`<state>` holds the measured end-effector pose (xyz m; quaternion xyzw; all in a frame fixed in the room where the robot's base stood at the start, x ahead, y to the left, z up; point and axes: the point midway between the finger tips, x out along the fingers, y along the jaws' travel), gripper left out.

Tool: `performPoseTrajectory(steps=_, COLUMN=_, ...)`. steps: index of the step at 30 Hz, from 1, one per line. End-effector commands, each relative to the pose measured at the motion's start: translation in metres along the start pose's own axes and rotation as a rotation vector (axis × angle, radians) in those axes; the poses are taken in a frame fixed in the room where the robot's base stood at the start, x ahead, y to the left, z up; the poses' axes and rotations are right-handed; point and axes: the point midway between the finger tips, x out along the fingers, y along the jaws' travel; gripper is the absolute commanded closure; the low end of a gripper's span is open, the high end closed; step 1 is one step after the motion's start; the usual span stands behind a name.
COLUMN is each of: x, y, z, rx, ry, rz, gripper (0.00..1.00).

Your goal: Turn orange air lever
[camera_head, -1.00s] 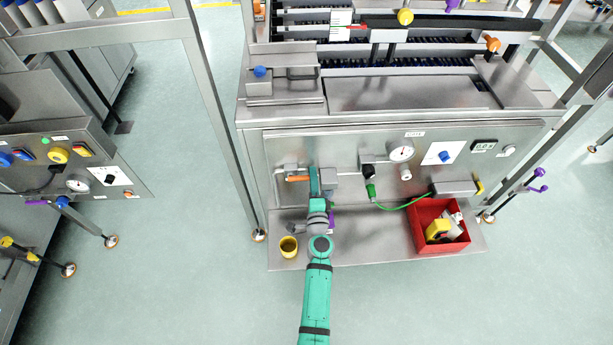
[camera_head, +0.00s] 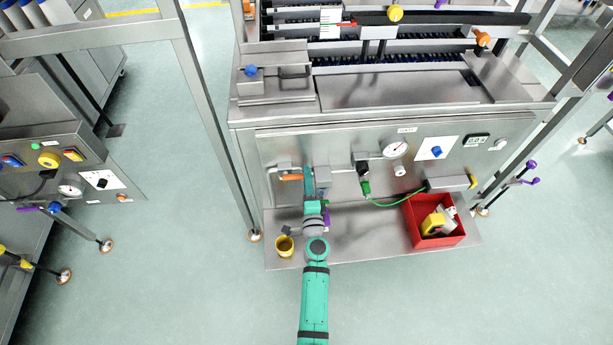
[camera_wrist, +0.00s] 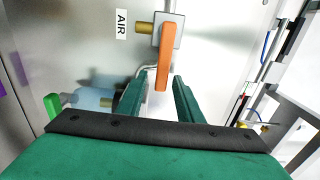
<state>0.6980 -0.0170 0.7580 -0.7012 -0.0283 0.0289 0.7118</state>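The orange air lever (camera_wrist: 166,58) is on a square metal valve plate beside a brass fitting and a white AIR label (camera_wrist: 121,24) in the wrist view. In the head view the lever (camera_head: 291,177) lies roughly horizontal on the left part of the steel front panel. My gripper (camera_wrist: 160,80) has its two green fingers apart, one on each side of the lever's free end. Gaps show between lever and fingers, so it is not clamped. In the head view my gripper (camera_head: 309,175) is just right of the lever, its fingertips hard to make out.
A green cable (camera_head: 398,204), a pressure gauge (camera_head: 396,148) and a blue knob (camera_head: 437,152) are to the right. A steel post (camera_head: 208,120) stands left.

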Motion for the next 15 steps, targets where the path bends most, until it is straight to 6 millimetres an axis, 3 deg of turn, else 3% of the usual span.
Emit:
performPoseTrajectory(steps=9, x=-0.057, y=0.001, z=0.0, rx=0.001, ry=0.0, rz=0.003, gripper=0.67)
performPoseTrajectory(steps=15, x=-0.084, y=0.001, z=0.001, rx=0.001, ry=-0.001, rz=0.003, gripper=0.67)
